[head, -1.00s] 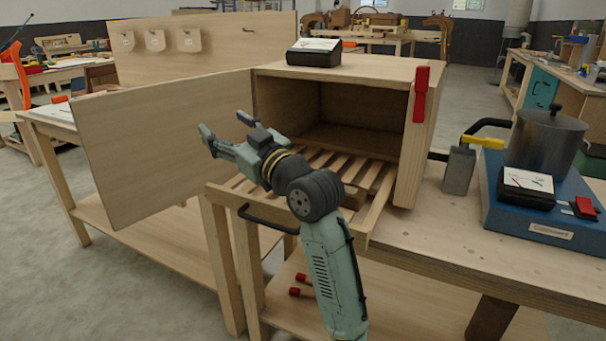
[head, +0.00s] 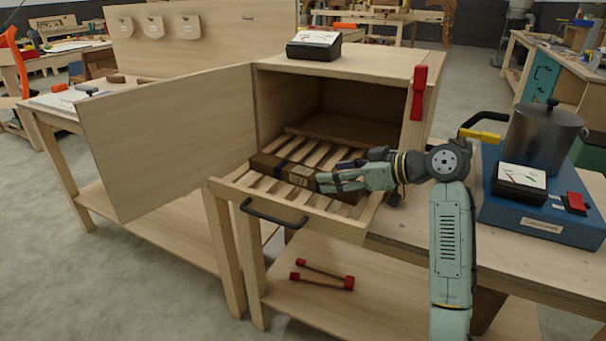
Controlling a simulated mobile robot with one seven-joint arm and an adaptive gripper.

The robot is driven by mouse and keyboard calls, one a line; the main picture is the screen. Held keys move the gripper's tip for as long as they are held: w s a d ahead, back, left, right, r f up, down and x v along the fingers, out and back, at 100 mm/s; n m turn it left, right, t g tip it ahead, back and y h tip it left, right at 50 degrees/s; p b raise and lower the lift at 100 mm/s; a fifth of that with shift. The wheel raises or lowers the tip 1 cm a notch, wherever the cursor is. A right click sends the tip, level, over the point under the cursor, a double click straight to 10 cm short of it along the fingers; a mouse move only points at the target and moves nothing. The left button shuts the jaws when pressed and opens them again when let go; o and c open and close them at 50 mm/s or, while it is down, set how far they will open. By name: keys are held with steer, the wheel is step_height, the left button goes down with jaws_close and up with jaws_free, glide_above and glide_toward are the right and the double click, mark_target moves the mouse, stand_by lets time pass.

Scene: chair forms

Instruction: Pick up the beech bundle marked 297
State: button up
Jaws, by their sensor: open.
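A dark brown wooden bundle (head: 268,166) with a dark band and a small pale label (head: 299,176) lies on the slatted pull-out rack (head: 232,187) of the open wooden cabinet. The label is too small to read. My gripper (head: 325,182) is open at the right part of the bundle, coming from the right. Its fingers overlap the bundle in the picture and hide part of it. I cannot tell whether they touch it or stand around it.
The cabinet door (head: 165,145) stands wide open at the left. The rack's black handle (head: 272,217) faces front. A pot (head: 545,137) stands on a blue hot plate (head: 540,222) to the right. A meter box (head: 314,44) sits on the cabinet.

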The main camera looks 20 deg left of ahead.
mark_target(315, 174)
steer(key=p+x, duration=0.1)
steer(key=x, duration=0.3)
steer(key=shift+r+p, duration=0.15)
steer(key=shift+p, duration=0.2)
steer(key=shift+w+a+f, duration=0.1)
steer(key=shift+a+f, duration=0.2)
steer(key=shift+a, duration=0.15)
steer(key=shift+c, duration=0.4)
jaws_close()
